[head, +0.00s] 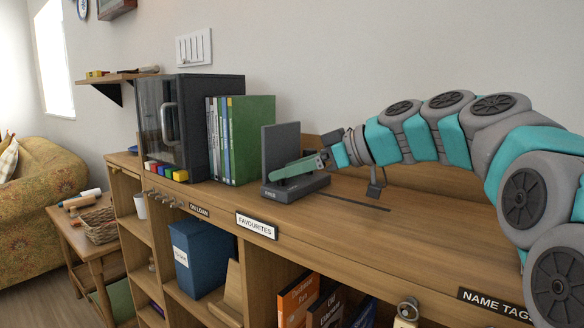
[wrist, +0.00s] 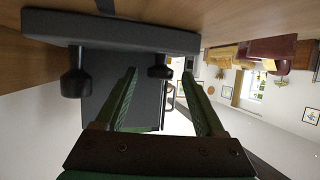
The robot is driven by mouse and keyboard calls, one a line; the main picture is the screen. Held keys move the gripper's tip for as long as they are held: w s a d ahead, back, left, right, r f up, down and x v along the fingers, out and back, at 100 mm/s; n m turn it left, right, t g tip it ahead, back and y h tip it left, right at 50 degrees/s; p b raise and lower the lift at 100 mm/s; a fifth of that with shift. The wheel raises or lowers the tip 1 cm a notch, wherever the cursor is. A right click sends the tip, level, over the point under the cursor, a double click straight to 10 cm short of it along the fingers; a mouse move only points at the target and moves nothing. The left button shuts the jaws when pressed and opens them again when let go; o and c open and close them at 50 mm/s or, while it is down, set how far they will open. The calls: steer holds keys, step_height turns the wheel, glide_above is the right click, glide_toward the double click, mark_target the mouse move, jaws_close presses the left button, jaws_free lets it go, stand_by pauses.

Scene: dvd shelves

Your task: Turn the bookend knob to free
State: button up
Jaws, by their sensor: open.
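The dark grey bookend (head: 281,148) stands on the shelf top beside the books, its upright plate rising from a flat base with a small white label at the front left, which seems to read FREE. In the wrist view the bookend's base (wrist: 112,30) appears at the top, with two dark knobs, one on the left (wrist: 76,76) and one on the right (wrist: 160,69). My gripper (head: 274,175) reaches in from the right over the base. Its green fingers are open, and in the wrist view my gripper (wrist: 160,75) has the right knob between its tips. I cannot tell whether they touch.
A green book (head: 251,140) and several thin cases stand left of the bookend, beside a dark glass-fronted cabinet (head: 175,125). A row of hooks and label plates line the shelf's front edge. The shelf top (head: 400,205) is mostly clear to the right.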

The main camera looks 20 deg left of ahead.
jaws_close()
stand_by(0.6)
